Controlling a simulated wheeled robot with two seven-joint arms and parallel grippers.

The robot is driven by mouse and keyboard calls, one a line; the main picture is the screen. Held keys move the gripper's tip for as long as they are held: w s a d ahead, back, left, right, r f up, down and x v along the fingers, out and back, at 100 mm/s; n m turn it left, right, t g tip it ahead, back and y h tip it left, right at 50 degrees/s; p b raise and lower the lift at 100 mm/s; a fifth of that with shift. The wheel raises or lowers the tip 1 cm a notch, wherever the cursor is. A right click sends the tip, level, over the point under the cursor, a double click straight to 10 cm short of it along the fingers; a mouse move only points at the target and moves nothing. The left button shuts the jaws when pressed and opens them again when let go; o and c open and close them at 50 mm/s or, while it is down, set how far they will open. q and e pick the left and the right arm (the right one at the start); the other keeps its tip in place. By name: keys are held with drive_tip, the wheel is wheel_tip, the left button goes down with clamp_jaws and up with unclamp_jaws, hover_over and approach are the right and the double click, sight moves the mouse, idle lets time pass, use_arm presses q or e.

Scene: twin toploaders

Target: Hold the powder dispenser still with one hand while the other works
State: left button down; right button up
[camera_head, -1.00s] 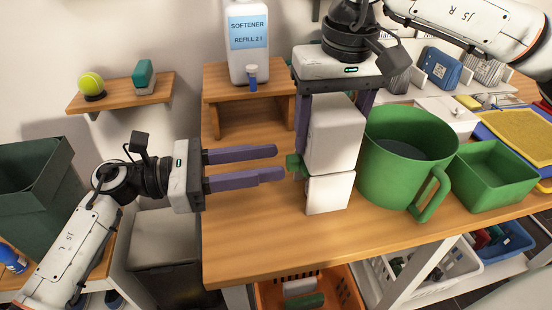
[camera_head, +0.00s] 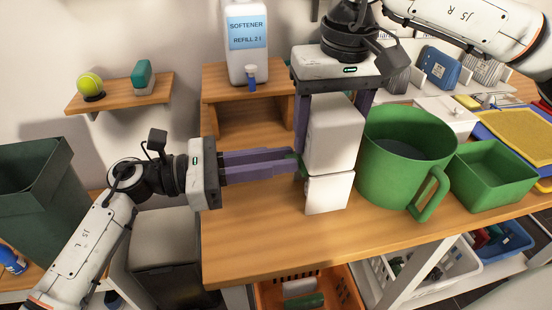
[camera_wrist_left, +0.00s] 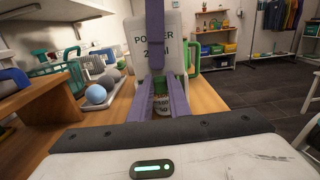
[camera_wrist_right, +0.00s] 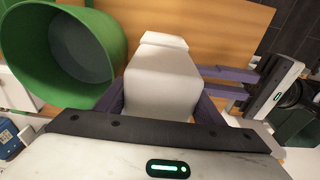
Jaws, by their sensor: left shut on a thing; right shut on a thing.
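The powder dispenser (camera_head: 335,140) is a white two-part box standing upright on the wooden table (camera_head: 260,245). Its printed face, partly readable as a powder label, shows in the left wrist view (camera_wrist_left: 171,28). My right gripper (camera_head: 333,118) reaches down from above and is shut on the dispenser's upper body, one finger on each side. A small green part (camera_head: 301,168) sticks out of the dispenser's left side. My left gripper (camera_head: 294,163) comes in level from the left and is shut on this green part; its fingertips mostly hide it.
A green jug (camera_head: 405,165) stands close to the dispenser's right, with a green square tub (camera_head: 490,180) beyond it. A softener bottle (camera_head: 248,45) sits on a wooden stand (camera_head: 225,82) behind. The table front is clear.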

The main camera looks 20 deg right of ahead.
use_arm(q)
drive_tip(key=v, duration=0.3)
drive_tip(key=shift+w+a, duration=0.1)
drive_tip(key=shift+a, duration=0.15)
drive_tip(key=c, duration=1.6)
unclamp_jaws()
drive_tip(key=shift+c, duration=0.2)
drive_tip(key=v, duration=1.2)
drive_tip(key=shift+w, duration=0.1)
